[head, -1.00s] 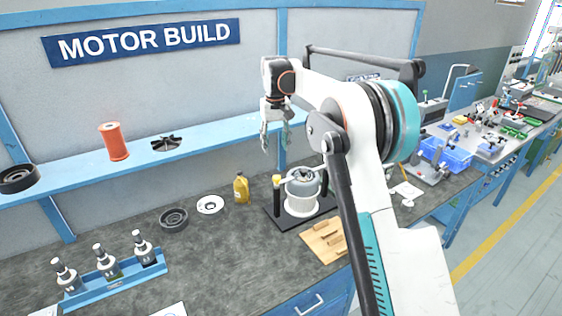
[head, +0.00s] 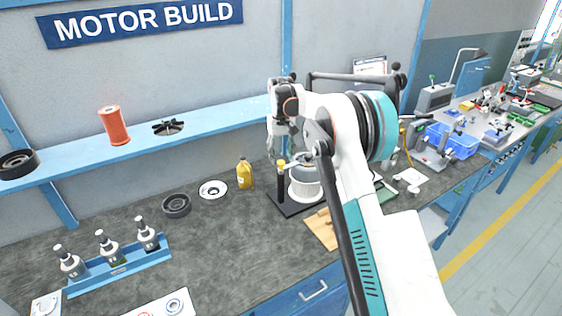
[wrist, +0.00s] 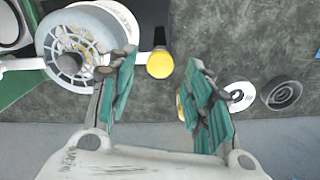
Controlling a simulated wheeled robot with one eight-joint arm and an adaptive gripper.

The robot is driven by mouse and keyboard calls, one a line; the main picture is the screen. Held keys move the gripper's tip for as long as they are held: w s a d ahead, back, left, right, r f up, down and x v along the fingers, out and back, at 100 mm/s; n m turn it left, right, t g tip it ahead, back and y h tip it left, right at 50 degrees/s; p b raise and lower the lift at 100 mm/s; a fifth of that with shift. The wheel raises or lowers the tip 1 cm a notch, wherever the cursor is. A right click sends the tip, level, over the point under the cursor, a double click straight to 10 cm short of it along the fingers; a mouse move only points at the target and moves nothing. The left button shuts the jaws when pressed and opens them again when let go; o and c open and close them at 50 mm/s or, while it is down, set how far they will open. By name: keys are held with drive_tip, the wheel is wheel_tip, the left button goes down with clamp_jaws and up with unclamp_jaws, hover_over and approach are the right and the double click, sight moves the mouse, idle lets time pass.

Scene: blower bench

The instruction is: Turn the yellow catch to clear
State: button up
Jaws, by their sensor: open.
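The yellow catch (head: 281,163) shows as a small yellow cap on a dark post at the left of the blower in the head view. In the wrist view its round yellow top (wrist: 160,65) lies between my fingertips, apart from both. My gripper (head: 281,150) is open and points down above the catch; its two green-padded fingers (wrist: 161,58) also show in the wrist view. The white blower housing (head: 306,188) stands beside the post on a dark base, partly hidden by my arm. In the wrist view the housing (wrist: 70,25) is left of the catch, partly behind the left finger.
A yellow bottle (head: 245,175), a white ring (head: 213,190) and a dark ring (head: 176,205) stand left of the blower. A wooden block board (head: 322,230) lies in front. A shelf (head: 215,124) runs behind.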

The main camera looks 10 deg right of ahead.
drive_tip(key=shift+f, duration=1.2)
clamp_jaws()
